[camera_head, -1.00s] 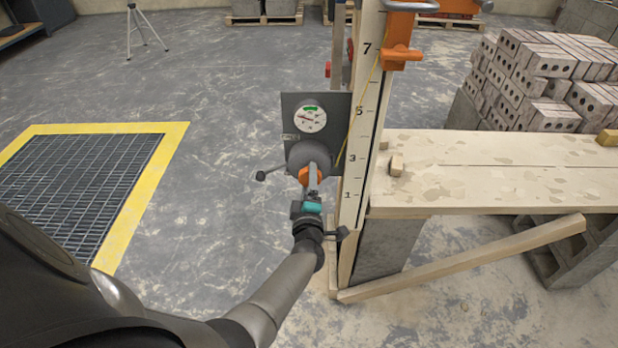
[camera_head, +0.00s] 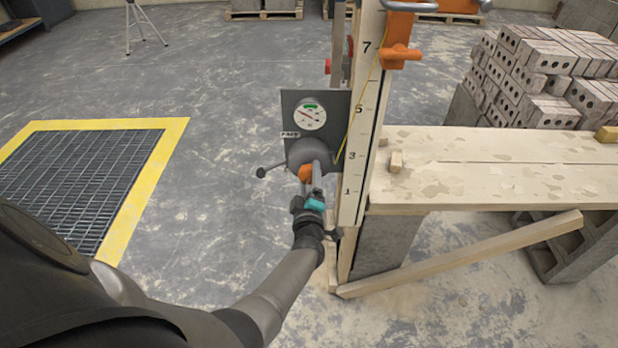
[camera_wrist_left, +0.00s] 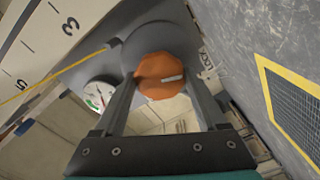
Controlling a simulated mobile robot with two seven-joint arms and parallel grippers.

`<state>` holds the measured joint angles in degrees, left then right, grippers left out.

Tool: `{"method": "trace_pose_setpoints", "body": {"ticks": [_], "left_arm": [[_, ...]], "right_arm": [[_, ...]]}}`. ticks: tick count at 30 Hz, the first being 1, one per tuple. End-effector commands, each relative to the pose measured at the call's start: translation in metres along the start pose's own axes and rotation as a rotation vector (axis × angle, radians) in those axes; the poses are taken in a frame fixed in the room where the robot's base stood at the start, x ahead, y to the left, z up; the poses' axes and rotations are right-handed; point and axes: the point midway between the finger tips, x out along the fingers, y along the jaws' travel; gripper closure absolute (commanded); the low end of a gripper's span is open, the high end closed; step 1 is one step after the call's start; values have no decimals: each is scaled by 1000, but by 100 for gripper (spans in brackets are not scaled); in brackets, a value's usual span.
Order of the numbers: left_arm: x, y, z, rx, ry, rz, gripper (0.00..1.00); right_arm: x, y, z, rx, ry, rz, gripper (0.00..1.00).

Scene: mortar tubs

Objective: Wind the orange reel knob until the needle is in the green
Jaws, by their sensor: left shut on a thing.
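The orange reel knob (camera_head: 305,173) is on a grey round housing (camera_head: 308,152) below the gauge (camera_head: 309,114). The gauge has a white face with a green mark at the top. Its needle points to the upper left, left of the green. My left gripper (camera_head: 315,172) is shut on the knob from the front and partly hides it. In the left wrist view the knob (camera_wrist_left: 160,75) sits between the two fingers, with a pale stripe on its face. The gauge (camera_wrist_left: 99,94) shows there at a slant, partly behind a finger. My right gripper is out of view.
A numbered post (camera_head: 362,140) with a yellow line stands just right of the reel. A plank bench (camera_head: 500,175) is further right, with a leaning board (camera_head: 460,258) below. A dark handle (camera_head: 262,172) sticks out left of the housing. Floor between reel and yellow-edged grate (camera_head: 180,128) is clear.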

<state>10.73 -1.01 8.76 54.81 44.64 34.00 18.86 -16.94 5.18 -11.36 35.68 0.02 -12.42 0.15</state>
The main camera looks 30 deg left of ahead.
Motion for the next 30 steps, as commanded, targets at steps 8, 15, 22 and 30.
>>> {"method": "trace_pose_setpoints", "body": {"ticks": [8,15,22,30], "left_arm": [[0,-1,0,-1,-1,-1,0],[-1,0,0,-1,0,-1,0],[-25,2,0,0,-3,-3,0],[-90,2,-1,-1,-4,-5,0]], "right_arm": [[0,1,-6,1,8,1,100],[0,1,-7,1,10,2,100],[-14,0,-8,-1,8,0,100],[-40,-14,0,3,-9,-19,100]]}}
